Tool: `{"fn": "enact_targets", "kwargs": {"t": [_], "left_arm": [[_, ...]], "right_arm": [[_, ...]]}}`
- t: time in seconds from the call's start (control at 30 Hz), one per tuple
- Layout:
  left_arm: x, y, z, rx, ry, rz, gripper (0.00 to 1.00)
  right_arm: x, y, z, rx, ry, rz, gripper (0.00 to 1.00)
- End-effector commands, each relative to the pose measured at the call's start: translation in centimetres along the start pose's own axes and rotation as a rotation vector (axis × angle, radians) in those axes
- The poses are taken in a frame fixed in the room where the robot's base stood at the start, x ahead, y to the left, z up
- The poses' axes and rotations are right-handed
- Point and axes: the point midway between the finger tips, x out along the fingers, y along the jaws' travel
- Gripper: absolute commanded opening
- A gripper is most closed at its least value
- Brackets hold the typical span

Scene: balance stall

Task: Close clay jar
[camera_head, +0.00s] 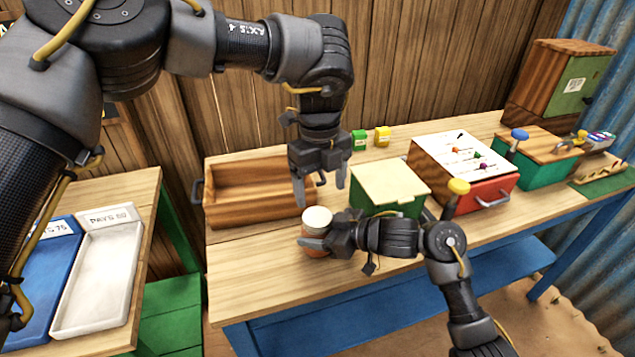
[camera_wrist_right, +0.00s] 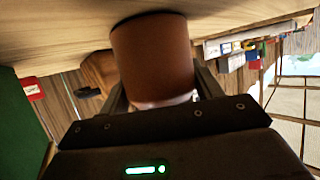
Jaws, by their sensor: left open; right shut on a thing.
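The clay jar (camera_head: 318,251) is a small terracotta pot standing upright near the front edge of the wooden table. A round cream lid (camera_head: 318,217) sits on its top; I cannot tell whether it is fully seated. My right gripper (camera_head: 325,241) is shut on the jar's side, coming from the right. In the right wrist view the jar (camera_wrist_right: 152,55) is between the two fingers, with a pale rim at its lower end in the picture. My left gripper (camera_head: 321,188) is open and empty, pointing down just above the lid, apart from it.
A wooden open box (camera_head: 240,215) stands behind left. A green box with a cream top (camera_head: 390,184) is close behind the right gripper. A panelled box with a red drawer (camera_head: 488,195) stands to the right. The table front left (camera_head: 245,285) is clear.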

Motion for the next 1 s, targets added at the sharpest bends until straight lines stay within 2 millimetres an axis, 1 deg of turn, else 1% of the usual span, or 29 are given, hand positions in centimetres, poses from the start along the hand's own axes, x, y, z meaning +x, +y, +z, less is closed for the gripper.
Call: {"fn": "enact_targets", "kwargs": {"t": [0.03,0.1,0.2,0.33,0.5,0.8,0.87,1.0], "left_arm": [[0.0,0.1,0.2,-0.097,-0.013,0.002,0.76],[0.0,0.2,0.6,-0.226,-0.030,0.001,0.76],[0.0,0.3,0.9,-0.365,-0.043,-0.005,0.76],[0.0,0.2,1.0,-0.472,-0.048,-0.012,0.76],[0.0,0.2,1.0,-0.514,-0.047,-0.013,0.76],[0.2,0.2,1.0,-0.513,-0.046,-0.013,0.76],[0.5,0.2,1.0,-0.512,-0.046,-0.012,0.76],[2.0,0.2,1.1,-0.511,-0.046,-0.010,0.76]], "right_arm": [[0.0,0.0,0.0,0.000,0.000,0.000,0.01],[0.0,0.0,0.0,0.000,0.000,0.001,0.01],[0.0,0.0,0.0,0.000,0.000,0.001,0.01],[0.0,0.0,0.0,0.000,0.000,0.001,0.01],[0.0,0.0,0.0,0.000,0.000,0.001,0.01],[0.0,0.0,0.0,0.000,0.000,0.001,0.01],[0.0,0.0,0.0,0.000,0.000,0.001,0.01],[0.0,0.0,0.0,0.000,0.000,0.000,0.01]]}}
